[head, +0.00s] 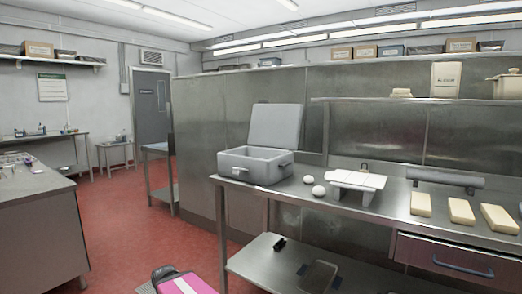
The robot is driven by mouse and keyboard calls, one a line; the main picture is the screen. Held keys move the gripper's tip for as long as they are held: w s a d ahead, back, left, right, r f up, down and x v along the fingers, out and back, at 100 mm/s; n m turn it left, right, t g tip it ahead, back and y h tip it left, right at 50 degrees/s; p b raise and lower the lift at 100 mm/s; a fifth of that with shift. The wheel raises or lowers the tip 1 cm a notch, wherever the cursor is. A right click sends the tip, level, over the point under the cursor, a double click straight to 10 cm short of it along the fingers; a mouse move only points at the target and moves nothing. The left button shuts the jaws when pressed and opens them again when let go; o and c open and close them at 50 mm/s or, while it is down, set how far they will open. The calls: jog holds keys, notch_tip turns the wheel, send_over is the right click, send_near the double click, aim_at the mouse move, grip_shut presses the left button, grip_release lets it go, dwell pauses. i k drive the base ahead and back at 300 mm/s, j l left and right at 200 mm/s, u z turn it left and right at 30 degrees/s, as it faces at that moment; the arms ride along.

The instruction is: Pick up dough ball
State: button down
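Two small whitish dough balls lie on the steel table (385,213), close together near its front edge. One dough ball (308,179) is a little farther back. The other dough ball (318,190) is nearer the front edge. They stand between a grey open-lidded box (256,169) on the left and a white flat-topped stand (357,181) on the right. Nothing covers them from this view. My gripper is not in the head view, so its state and its place relative to the dough balls do not show.
Several pale yellow blocks (461,211) and a grey roller-like thing (445,178) lie farther right on the table. A wall shelf (415,100) hangs above. Below are a drawer (445,257) and a lower shelf (262,264). Red floor (135,222) is clear to the left.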

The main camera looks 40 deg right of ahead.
aim_at(319, 191)
jog(key=k+l+u, duration=0.15)
jog(key=u, duration=0.25)
jog(key=k+l+u, duration=0.15)
jog(key=k+z, duration=0.1)
jog(key=z, duration=0.35)
jog(key=k+l+z, duration=0.1)
jog(key=z, duration=0.4)
jog(key=l+z, duration=0.25)
jog(key=z, duration=0.2)
jog(key=k+l+z, duration=0.15)
jog(key=z, duration=0.35)
jog(key=j+z, duration=0.1)
jog(key=z, duration=0.15)
jog(key=i+j+z, duration=0.1)
jog(key=z, duration=0.15)
jog(key=j+z, duration=0.3)
jog(key=j, duration=0.65)
jog(key=j+z, duration=0.25)
jog(key=j, duration=0.7)
